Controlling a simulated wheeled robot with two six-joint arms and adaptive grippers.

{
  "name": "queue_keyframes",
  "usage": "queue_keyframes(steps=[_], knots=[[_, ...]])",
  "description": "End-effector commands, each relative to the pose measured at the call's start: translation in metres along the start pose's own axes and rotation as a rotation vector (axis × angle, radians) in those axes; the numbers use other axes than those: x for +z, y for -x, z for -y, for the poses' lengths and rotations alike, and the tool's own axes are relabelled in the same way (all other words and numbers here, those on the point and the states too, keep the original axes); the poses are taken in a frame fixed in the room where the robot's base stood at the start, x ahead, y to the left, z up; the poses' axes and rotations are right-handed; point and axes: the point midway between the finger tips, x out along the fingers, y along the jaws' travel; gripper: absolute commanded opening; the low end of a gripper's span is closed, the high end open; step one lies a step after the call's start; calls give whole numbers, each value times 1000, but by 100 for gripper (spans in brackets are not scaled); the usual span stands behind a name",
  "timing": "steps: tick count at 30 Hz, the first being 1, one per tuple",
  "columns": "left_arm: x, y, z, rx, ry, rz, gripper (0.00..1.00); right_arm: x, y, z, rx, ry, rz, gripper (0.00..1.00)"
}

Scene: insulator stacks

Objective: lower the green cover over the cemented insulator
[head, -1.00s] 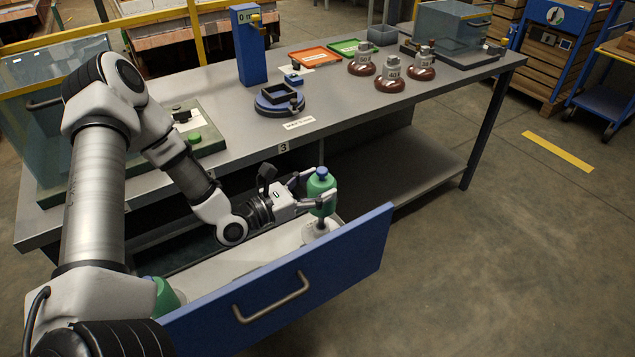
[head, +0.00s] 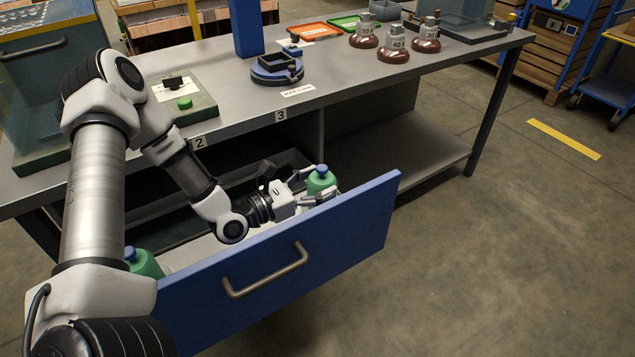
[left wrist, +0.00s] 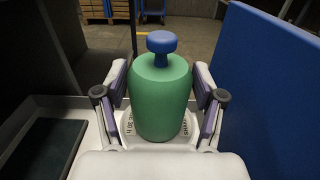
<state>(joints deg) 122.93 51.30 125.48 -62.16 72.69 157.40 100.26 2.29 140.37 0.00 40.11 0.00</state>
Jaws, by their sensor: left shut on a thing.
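The green cover (head: 321,181) with a blue knob stands upright in the open blue drawer, near its right end. My left gripper (head: 312,187) is shut on it, one finger on each side. The left wrist view shows the cover (left wrist: 160,97) between the two fingers (left wrist: 163,108). A pale base with printed lettering (left wrist: 127,124) shows around the cover's foot. The cemented insulator is not visible; whatever is inside the cover is hidden. My right gripper is not in view.
The drawer front (head: 280,262) stands close beside the gripper. Another green cover (head: 147,264) is at the drawer's left end. Three brown insulators stand on the bench (head: 230,110), including one marked 40 (head: 397,57). A blue round fixture (head: 277,72) is also on it.

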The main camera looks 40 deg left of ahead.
Motion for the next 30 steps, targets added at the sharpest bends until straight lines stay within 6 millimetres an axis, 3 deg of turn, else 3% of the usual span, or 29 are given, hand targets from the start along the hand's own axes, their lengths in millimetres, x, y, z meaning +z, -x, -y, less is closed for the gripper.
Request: queue_keyframes(steps=[8, 9, 10, 11, 23, 30], knots=[[-1, 0, 0, 0, 0, 0, 34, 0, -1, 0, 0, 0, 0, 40], [-1, 0, 0, 0, 0, 0, 83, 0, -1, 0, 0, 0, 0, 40], [-1, 0, 0, 0, 0, 0, 94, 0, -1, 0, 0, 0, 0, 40], [-1, 0, 0, 0, 0, 0, 98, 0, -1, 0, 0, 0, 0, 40], [3, 0, 0, 1, 0, 0, 98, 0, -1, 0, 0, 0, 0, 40], [44, 0, -1, 4, 0, 9, 98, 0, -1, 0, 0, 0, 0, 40]])
